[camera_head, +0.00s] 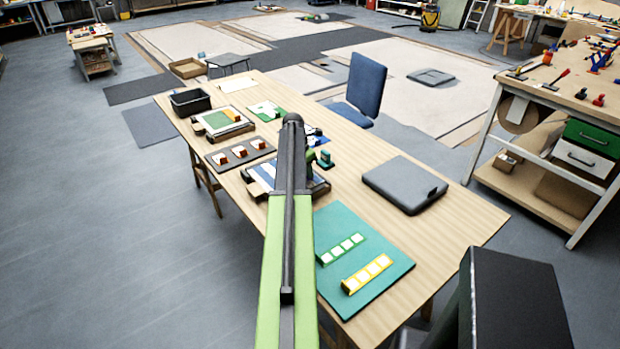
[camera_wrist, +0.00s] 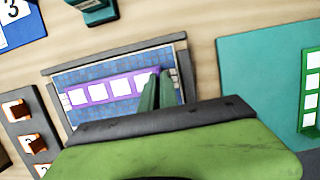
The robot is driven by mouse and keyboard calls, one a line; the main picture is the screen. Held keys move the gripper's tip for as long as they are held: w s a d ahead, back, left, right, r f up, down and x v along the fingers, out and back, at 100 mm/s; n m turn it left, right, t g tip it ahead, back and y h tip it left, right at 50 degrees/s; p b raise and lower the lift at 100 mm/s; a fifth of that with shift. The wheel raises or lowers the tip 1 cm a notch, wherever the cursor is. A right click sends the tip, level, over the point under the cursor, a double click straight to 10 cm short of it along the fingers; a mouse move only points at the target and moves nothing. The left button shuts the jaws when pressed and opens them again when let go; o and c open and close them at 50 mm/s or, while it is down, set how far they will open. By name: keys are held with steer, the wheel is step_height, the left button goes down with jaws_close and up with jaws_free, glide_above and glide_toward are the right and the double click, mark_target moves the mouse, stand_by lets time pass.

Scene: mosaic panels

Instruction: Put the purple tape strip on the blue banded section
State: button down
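The purple tape strip (camera_wrist: 109,88), with several white squares, is over the blue banded section (camera_wrist: 72,77) of the grey-framed panel in the wrist view. It runs lengthwise across the blue, slightly tilted; I cannot tell whether it rests there or is just above. My gripper (camera_wrist: 158,80) has its two green fingers close together around the strip's right end and looks shut on it. The fingers hide that end. In the head view, the panel (camera_head: 263,172) shows blue and white bands, and my arm covers its middle, my gripper and the strip.
A teal mat (camera_head: 340,219) with a green strip (camera_head: 341,248) and a yellow strip (camera_head: 366,273) lies at the near end of the table. A grey case (camera_head: 404,184) lies right of the panel. A dark tray (camera_head: 240,152) with orange-and-white pieces lies left. Bare table separates panel and mat.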

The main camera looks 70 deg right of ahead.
steer(key=shift+f, duration=0.55)
steer(key=c, duration=1.6)
jaws_free()
steer(key=shift+r, duration=0.1)
steer(key=p+v, duration=1.2)
steer(key=shift+d+r, duration=0.1)
steer(key=shift+r, duration=0.15)
